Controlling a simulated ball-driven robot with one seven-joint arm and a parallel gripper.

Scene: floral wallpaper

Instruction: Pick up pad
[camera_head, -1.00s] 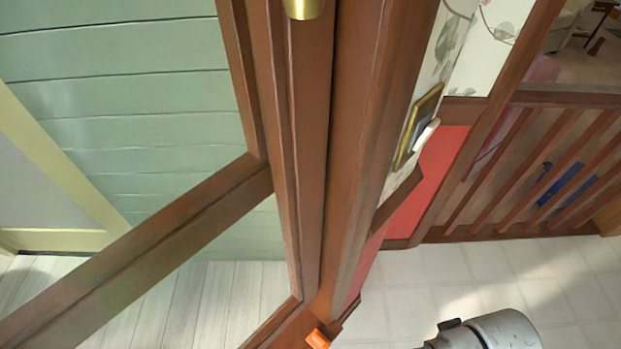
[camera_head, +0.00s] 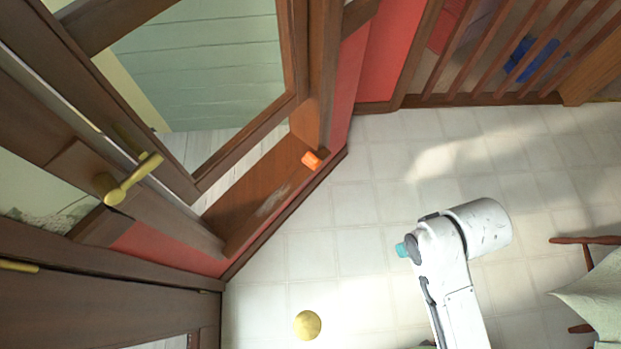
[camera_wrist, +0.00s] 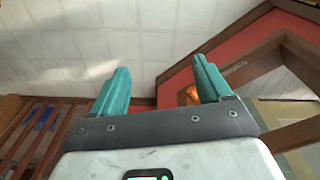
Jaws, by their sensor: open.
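A small orange block-like object (camera_head: 311,160) lies on the brown wooden sill at the window's lower right corner in the head view. It also shows as an orange patch (camera_wrist: 188,95) near my right finger in the wrist view. I cannot tell whether it is the pad. My gripper (camera_wrist: 160,72) shows two teal fingers spread apart with nothing between them. In the head view a teal tip (camera_head: 402,250) shows at the end of my white arm, over the tiled floor, apart from the orange object and to its lower right.
A brown wooden sill (camera_head: 262,205) runs under the window, with a brass handle (camera_head: 130,180) at the left. A gold round object (camera_head: 307,325) shows at the bottom. A wooden railing (camera_head: 490,50) stands at the back. A chair (camera_head: 592,290) is at the right. Tiled floor between is clear.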

